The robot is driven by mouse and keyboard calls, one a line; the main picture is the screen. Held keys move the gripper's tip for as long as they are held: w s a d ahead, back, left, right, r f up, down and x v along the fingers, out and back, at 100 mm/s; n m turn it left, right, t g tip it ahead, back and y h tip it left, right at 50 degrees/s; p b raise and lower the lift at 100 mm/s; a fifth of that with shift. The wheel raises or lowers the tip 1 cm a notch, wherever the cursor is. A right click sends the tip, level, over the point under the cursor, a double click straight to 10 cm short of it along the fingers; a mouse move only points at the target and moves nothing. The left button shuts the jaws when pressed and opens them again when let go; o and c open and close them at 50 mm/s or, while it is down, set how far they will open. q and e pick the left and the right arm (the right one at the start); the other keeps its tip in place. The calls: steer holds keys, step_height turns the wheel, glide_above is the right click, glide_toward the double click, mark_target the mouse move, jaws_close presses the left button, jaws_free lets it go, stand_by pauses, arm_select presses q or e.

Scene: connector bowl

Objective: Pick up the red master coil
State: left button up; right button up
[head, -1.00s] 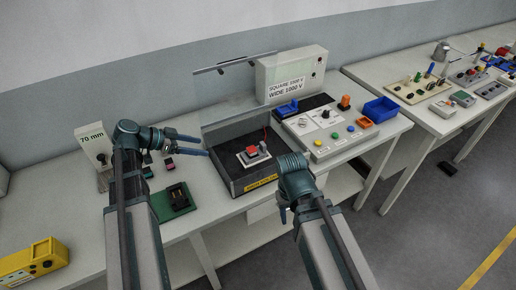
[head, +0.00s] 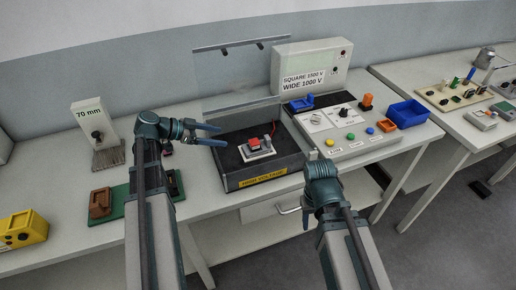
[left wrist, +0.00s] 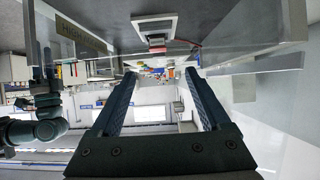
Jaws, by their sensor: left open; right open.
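A red block (head: 254,143), which looks like the red master coil, sits on a white base (head: 262,153) inside the dark high-voltage tray (head: 235,180). My left gripper (head: 222,135) is open and empty, at the tray's left back side, pointing right and apart from the red block. In the left wrist view, its open fingers (left wrist: 160,75) have nothing between them, and the white base (left wrist: 153,22) shows upside down at the top. My right gripper (head: 307,213) is open in front of the tray's right corner; its own arm partly hides its fingers.
A clear raised panel (head: 238,75) stands behind the tray. To the right are a button panel (head: 345,132) and a blue bin (head: 408,113). To the left are a 70 mm stand (head: 92,118), a brown block (head: 100,203) on a green board, and a yellow box (head: 22,229).

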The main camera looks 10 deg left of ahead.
arm_select(q)
steer(key=b, duration=0.4)
glide_toward(252, 142)
steer(key=x, duration=0.2)
steer(key=shift+w+d+f, duration=0.15)
steer(key=shift+w+f, duration=0.1)
steer(key=shift+f, duration=0.05)
steer(key=shift+w+d+f, duration=0.15)
steer(key=shift+w+d, duration=0.2)
steer(key=shift+d, duration=0.2)
steer(key=shift+d+f, duration=0.1)
steer(key=b+x, duration=0.2)
steer(key=x, duration=0.2)
steer(key=shift+s+d+f, duration=0.1)
steer(key=shift+s+f, duration=0.05)
steer(key=shift+f, duration=0.05)
steer(key=shift+w+d+f+b, duration=0.1)
steer(key=shift+w+d+b, duration=0.2)
steer(key=shift+d+b, duration=0.1)
steer(key=shift+c, duration=0.3)
jaws_close()
